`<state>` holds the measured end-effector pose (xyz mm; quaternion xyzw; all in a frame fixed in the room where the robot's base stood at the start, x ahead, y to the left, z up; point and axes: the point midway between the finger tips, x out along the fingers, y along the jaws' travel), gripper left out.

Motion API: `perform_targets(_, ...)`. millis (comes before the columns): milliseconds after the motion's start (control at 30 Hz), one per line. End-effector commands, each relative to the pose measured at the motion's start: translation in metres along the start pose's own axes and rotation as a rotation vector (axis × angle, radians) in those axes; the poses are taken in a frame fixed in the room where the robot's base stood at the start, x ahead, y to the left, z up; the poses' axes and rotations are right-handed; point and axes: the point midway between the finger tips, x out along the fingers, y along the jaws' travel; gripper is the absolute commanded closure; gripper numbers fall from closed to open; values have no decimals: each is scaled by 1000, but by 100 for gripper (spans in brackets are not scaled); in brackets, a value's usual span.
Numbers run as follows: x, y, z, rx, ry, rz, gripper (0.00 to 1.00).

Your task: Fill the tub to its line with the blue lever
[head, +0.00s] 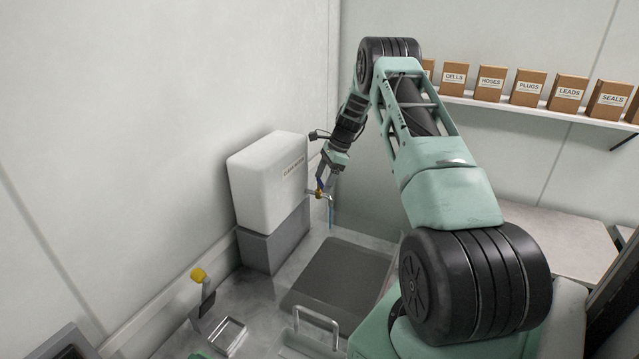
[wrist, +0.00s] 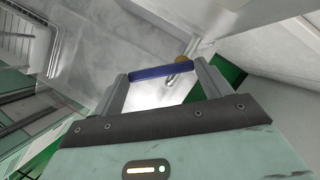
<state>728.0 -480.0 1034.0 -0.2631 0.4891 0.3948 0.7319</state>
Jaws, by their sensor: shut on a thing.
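The blue lever (wrist: 160,73) lies across between my fingertips in the wrist view, and my gripper (head: 323,181) is shut on it. Beside the lever is the brass part of the tap (wrist: 182,60), which also shows in the head view (head: 319,193) on the front of the white water tank (head: 266,183). A thin blue streak (head: 331,214), which looks like running water, hangs below the spout. I cannot make out the tub or its line for certain in either view; my arm covers part of the area near the tap.
The tank stands on a grey block (head: 272,240) against the left wall. A dark rectangular panel (head: 345,280) lies on the metal counter below the tap. A yellow-topped stand (head: 203,282) and a metal handle (head: 316,318) are nearer. Labelled boxes (head: 530,88) line a shelf.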

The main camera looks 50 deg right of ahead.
Motion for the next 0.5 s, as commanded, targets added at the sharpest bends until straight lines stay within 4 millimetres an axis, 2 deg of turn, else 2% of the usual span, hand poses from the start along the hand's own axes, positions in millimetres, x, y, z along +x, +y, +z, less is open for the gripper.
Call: perform_targets(500,-4,-10,-13,-438,2,178,64)
